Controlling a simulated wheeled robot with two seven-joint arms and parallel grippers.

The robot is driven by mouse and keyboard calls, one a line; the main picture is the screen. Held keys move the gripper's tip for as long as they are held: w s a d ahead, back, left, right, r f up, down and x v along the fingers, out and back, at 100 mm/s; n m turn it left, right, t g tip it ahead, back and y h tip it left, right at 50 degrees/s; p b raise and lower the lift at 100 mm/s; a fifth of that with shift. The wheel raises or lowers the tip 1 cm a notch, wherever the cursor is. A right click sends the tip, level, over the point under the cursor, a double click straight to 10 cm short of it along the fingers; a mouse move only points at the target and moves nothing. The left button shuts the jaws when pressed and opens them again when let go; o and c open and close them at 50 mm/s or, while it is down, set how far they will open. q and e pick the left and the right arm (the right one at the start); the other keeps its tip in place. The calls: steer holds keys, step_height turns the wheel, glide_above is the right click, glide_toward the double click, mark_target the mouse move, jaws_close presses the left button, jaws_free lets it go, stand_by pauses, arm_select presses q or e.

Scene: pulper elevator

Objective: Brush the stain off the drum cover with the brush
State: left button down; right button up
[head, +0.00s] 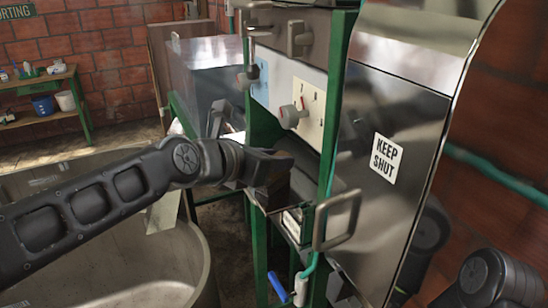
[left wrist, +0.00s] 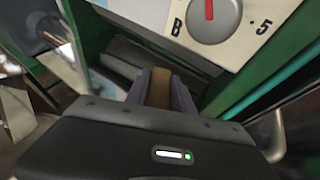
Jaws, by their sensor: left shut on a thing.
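My left gripper (head: 268,172) reaches from the left into the green-framed machine, below the knob panel. In the left wrist view its fingers (left wrist: 161,97) are shut on a brown piece, which looks like the handle of the brush (left wrist: 160,86). The bristles are hidden. A shiny metal cover (head: 385,115) with a KEEP SHUT label and a handle stands to the right of the gripper, apart from it. I cannot tell whether this is the drum cover. I make out no stain on it. My right gripper is not in view; part of my right arm shows at the lower right.
The knob panel (head: 296,100) is just above the left gripper. A metal handle (head: 338,218) and a blue-handled valve (head: 279,288) are close on the right and below. A large metal tub (head: 110,275) lies under my left arm. A bench (head: 50,100) with buckets stands far left.

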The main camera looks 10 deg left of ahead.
arm_select(q)
steer(key=shift+s+d+f, duration=0.1)
steer(key=shift+f, duration=0.05)
steer(key=shift+s+d, duration=0.35)
steer(key=shift+s, duration=0.25)
steer(key=shift+s+d, duration=0.35)
steer(key=shift+s, duration=0.2)
steer(key=shift+w, duration=0.1)
steer(key=shift+w+a+r, duration=0.15)
steer(key=shift+w+a, duration=0.25)
steer(key=shift+w, duration=0.2)
steer(key=shift+w+a+r, duration=0.1)
steer(key=shift+w+a, duration=0.25)
steer(key=shift+w, duration=0.2)
steer(key=shift+w+a+f+b, duration=0.15)
steer(key=shift+w+a, duration=0.2)
steer(key=shift+w, duration=0.2)
steer(key=shift+w+a+b, duration=0.15)
steer(key=shift+w+a, duration=0.2)
steer(key=shift+w, duration=0.2)
